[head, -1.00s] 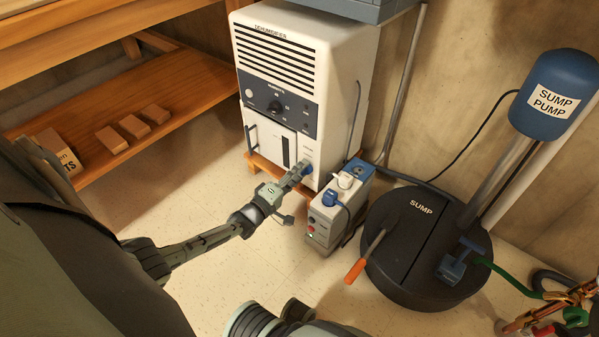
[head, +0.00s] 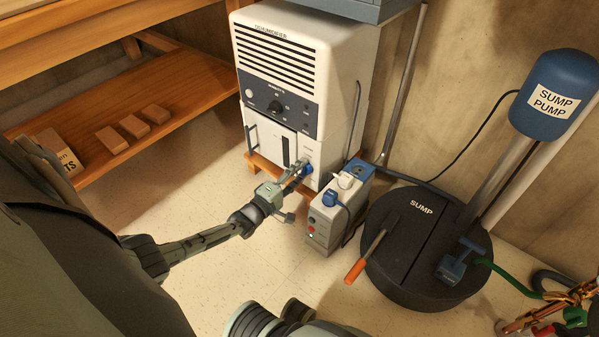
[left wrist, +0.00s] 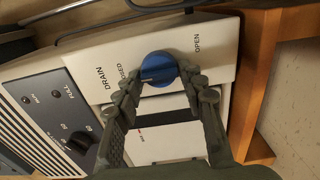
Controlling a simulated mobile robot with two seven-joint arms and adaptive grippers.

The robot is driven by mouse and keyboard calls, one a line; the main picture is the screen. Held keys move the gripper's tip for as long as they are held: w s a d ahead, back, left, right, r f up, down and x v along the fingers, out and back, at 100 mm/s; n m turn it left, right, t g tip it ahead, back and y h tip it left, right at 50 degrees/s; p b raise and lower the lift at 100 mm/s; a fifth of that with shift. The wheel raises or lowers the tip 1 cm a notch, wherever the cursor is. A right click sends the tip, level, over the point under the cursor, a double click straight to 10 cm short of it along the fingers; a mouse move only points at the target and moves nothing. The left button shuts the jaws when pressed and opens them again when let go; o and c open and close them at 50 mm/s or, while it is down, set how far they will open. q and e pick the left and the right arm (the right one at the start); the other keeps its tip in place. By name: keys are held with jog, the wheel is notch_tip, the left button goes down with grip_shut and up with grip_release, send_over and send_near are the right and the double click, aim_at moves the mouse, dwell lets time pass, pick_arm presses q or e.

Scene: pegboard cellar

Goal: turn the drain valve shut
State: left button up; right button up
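The drain valve is a blue round knob (left wrist: 158,68) on the white dehumidifier's lower front, between the words CLOSED on the left and OPEN on the right in the left wrist view. A pale line on the knob points toward the CLOSED side. My left gripper (left wrist: 161,80) has one fingertip on each side of the knob, and both appear to touch it. In the head view my left gripper (head: 297,171) reaches the knob (head: 307,170) from the front left and partly covers it.
The dehumidifier (head: 345,55) stands on a low wooden stand (head: 263,162). A grey pump box (head: 320,225) stands close to the right of my gripper. The black sump lid (head: 395,235), with an orange-handled tool (head: 356,270), lies further right. A wooden shelf (head: 190,90) is at left.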

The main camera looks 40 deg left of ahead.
pick_arm(q)
jog(key=shift+o, duration=1.3)
jog(key=shift+s, duration=0.1)
jog(key=s, duration=1.1)
jog(key=shift+s+a, duration=0.4)
jog(key=shift+a, duration=0.05)
